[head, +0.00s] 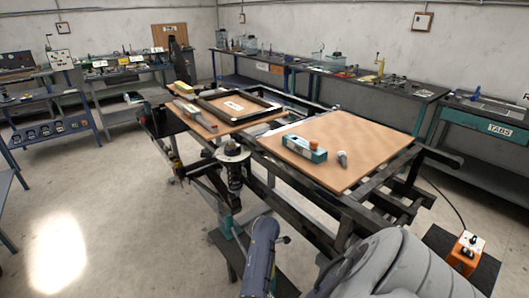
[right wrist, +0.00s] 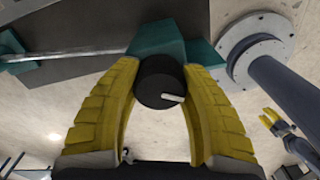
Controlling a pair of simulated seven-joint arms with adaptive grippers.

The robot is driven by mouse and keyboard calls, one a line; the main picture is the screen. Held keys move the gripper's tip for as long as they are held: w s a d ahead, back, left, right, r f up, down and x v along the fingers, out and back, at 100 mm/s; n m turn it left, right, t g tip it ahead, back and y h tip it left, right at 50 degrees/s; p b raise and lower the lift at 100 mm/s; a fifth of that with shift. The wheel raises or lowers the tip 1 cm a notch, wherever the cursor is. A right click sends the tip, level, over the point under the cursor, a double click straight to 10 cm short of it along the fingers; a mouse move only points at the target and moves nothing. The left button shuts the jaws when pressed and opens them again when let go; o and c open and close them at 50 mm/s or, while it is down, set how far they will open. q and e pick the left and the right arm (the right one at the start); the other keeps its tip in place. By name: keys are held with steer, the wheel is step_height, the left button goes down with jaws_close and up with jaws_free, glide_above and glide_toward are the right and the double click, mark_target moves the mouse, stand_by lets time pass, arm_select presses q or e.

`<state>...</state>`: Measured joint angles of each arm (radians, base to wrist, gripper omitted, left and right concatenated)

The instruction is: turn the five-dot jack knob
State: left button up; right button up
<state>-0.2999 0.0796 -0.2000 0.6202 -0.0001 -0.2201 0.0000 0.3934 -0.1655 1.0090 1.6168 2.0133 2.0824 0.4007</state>
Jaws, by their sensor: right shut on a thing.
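In the right wrist view, a round black knob (right wrist: 160,80) with a white pointer mark sits between the two yellow fingers of my right gripper (right wrist: 160,85). The fingers are shut on it, one on each side. No dots can be made out on the knob. Behind it is a teal part (right wrist: 158,47) of the stand. At the right edge of that view, another gripper with yellow fingers, my left gripper (right wrist: 271,118), shows small, its fingers apart and empty. In the head view, neither gripper's fingers show, and I cannot make out the knob.
In the head view, a dark spring strut (head: 235,175) stands beside the frame bench. A wooden board (head: 345,165) carries a teal-and-white box (head: 304,148). An orange box with knobs (head: 467,252) stands at the right. Open floor (head: 80,210) lies to the left.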

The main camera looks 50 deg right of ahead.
steer(key=n, duration=1.1)
steer(key=shift+a+n, duration=0.1)
steer(key=shift+n, duration=0.3)
steer(key=n, duration=1.2)
steer(key=shift+f, duration=0.1)
steer(key=o, duration=1.3)
